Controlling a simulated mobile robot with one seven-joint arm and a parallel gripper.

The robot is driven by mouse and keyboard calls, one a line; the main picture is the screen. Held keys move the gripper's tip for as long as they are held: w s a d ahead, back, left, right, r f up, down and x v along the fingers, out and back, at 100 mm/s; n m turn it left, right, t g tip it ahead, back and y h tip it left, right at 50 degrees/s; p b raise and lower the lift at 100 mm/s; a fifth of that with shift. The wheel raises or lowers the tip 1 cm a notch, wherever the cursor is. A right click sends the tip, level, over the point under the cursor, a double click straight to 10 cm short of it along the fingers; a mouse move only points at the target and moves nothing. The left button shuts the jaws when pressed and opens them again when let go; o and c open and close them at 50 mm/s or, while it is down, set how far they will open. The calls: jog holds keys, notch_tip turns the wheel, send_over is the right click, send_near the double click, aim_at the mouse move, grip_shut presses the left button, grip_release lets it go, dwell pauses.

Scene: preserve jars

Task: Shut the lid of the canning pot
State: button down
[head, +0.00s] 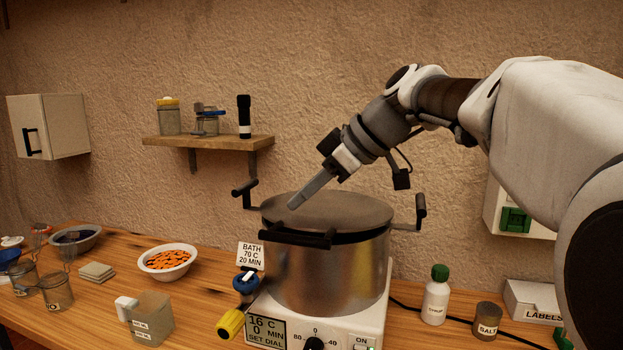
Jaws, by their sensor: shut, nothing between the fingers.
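The canning pot (330,275) is a large steel pot standing on a white heater base. Its grey round lid (345,215) lies over the top and looks nearly level. I cannot tell whether a thin gap is left at the rim. A black bar handle (297,239) is at the lid's front edge. My gripper (292,206) is shut and empty, reaching down from the upper right. Its fingertips are over the left part of the lid, touching it or just above it; I cannot tell which.
Black side handles (420,207) stick up at both sides of the pot. A yellow-ended tool (231,322) and a small sign (250,255) stand at the left. A bottle (436,295) and a salt jar (487,320) stand right. A wall shelf (208,142) is behind.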

aim_at(302, 241)
jog(key=shift+w+f, duration=0.2)
jog(key=shift+f, duration=1.8)
jog(key=shift+b, duration=0.3)
jog(key=shift+t, duration=0.4)
jog(key=f+b, duration=0.1)
jog(key=b, duration=0.1)
jog(key=f+b, duration=0.3)
jog(key=b, duration=0.1)
jog(key=shift+s+f, duration=0.25)
jog(key=shift+f, duration=0.05)
jog(key=shift+r, duration=0.25)
jog(key=shift+a+r, duration=0.1)
